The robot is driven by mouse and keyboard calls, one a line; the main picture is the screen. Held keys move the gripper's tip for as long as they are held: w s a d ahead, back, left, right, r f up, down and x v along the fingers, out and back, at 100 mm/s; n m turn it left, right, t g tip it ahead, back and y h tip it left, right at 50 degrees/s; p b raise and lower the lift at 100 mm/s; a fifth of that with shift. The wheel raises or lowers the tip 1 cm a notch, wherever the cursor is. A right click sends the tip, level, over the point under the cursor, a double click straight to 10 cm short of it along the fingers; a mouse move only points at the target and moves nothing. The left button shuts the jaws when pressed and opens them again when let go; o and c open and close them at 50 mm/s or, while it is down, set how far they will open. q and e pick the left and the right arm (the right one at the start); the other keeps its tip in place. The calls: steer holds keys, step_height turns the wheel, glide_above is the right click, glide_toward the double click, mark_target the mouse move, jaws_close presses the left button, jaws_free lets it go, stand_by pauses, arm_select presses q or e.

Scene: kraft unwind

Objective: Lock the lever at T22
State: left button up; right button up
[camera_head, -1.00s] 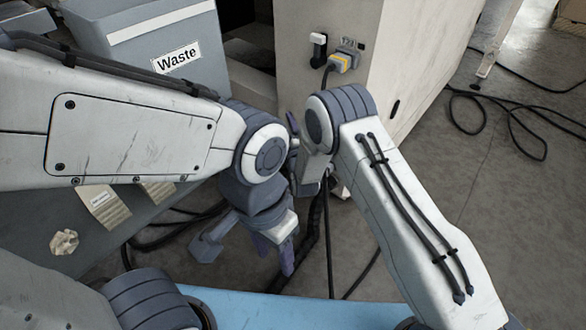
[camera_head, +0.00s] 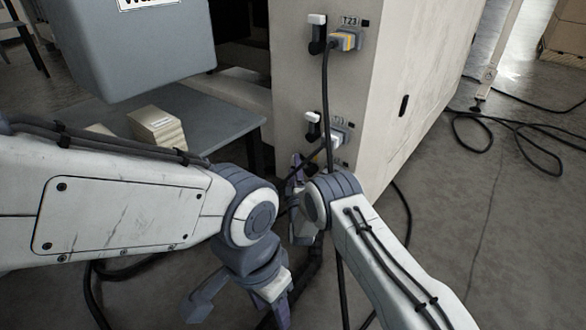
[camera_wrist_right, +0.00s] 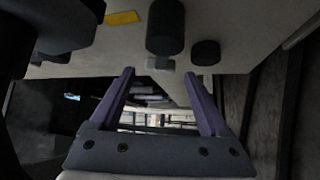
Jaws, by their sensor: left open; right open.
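A panel position labelled T23 (camera_head: 349,21) is high on the beige cabinet, with a white-tipped black lever (camera_head: 317,20) and a plugged connector (camera_head: 346,40). Below it is a second white-tipped lever (camera_head: 313,120) beside another connector (camera_head: 336,136); its label is too small to read surely. I cannot confirm T22. My right gripper (camera_head: 297,172) is open just below this lower lever, partly hidden by its arm. In the right wrist view its open fingers (camera_wrist_right: 160,92) are empty, below dark rounded parts (camera_wrist_right: 165,28). My left gripper (camera_head: 238,303) is open and empty, low in the head view.
Black cables hang before the cabinet and lie on the floor (camera_head: 500,200) at right, where there is open room.

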steer(key=b+x, duration=0.1)
steer(key=x, duration=0.2)
steer(key=shift+w+f+b, duration=0.1)
steer(key=shift+w+b, duration=0.1)
steer(key=shift+b, duration=0.2)
arm_select(q)
step_height(320, 180, down, 3)
steer(key=shift+r, duration=0.1)
arm_select(e)
steer(key=shift+w+r, duration=0.2)
steer(key=shift+w, duration=0.1)
jaws_close()
steer(key=shift+f, duration=0.1)
stand_by(0.5)
